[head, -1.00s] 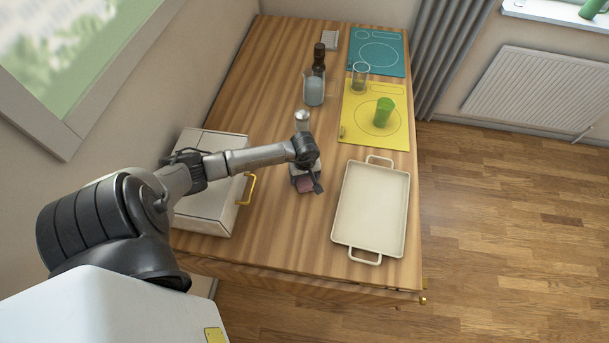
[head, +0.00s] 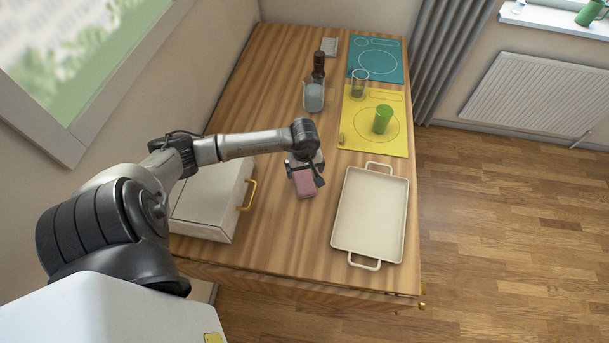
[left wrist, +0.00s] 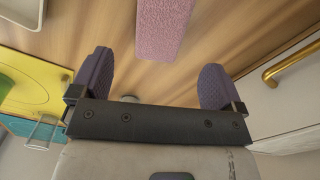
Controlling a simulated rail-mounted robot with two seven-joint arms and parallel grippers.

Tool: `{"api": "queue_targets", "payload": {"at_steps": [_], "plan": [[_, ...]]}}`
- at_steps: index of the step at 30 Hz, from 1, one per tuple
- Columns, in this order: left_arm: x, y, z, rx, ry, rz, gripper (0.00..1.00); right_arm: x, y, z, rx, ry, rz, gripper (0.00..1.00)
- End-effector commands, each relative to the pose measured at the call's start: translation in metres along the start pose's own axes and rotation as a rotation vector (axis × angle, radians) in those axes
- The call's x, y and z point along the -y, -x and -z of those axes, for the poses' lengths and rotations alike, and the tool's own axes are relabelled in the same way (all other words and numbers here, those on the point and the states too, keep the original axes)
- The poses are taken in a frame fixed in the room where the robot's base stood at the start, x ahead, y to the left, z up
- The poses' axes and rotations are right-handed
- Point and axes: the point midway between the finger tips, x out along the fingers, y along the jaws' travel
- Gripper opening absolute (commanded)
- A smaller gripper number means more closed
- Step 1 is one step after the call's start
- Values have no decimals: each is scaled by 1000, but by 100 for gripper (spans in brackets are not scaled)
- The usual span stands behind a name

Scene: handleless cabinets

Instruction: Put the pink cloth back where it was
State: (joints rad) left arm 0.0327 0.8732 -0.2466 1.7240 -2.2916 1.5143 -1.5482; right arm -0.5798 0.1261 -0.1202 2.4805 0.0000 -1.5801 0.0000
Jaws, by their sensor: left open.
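The pink cloth (head: 305,184) is a small folded block on the wooden countertop, between the white drawer box and the cream tray. It also shows at the top of the left wrist view (left wrist: 163,26), beyond the fingertips. My left gripper (head: 306,171) is open just behind the cloth in the head view. In the left wrist view the two purple-grey finger pads of this gripper (left wrist: 155,78) are wide apart with nothing between them, and a gap of bare wood shows before the cloth. My right gripper is not in view.
A cream tray (head: 345,222) lies right of the cloth. A white drawer box (head: 207,205) with a yellow handle (head: 249,195) stands left. Behind are a yellow mat (head: 390,146) with a green cup (head: 383,119), a glass jug (head: 313,97), a dark bottle (head: 319,66) and a teal mat (head: 392,74).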

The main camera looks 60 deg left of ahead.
Motion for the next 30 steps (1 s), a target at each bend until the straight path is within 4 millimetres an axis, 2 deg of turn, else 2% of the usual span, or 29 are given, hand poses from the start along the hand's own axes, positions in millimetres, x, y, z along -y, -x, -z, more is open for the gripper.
{"api": "queue_targets", "payload": {"at_steps": [3, 10, 11, 14, 17, 19, 21, 23, 24, 26, 28, 30], "plan": [[0, 18, 0, -2, -2, 0, 94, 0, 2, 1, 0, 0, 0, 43], [-1, 35, -4, 14, 3, -11, 94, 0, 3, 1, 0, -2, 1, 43], [-3, 35, -9, 30, 7, -23, 94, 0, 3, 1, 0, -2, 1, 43], [-15, 32, -41, 146, 46, -112, 94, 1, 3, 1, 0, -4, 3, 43], [-35, 34, -97, 372, 146, -263, 94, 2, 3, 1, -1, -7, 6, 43], [-52, 46, -142, 587, 267, -379, 94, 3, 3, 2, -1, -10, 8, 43], [-66, 68, -180, 824, 424, -479, 94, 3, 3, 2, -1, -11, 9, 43], [-76, 91, -204, 1031, 580, -543, 94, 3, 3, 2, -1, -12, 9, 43], [-82, 107, -214, 1166, 693, -576, 94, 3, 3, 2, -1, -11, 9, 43], [-88, 130, -223, 1368, 877, -605, 94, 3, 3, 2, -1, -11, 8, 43], [-91, 153, -223, 1595, 1110, -615, 94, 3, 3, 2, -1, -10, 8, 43], [-91, 169, -215, 1809, 1366, -598, 94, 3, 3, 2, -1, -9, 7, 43]]}}
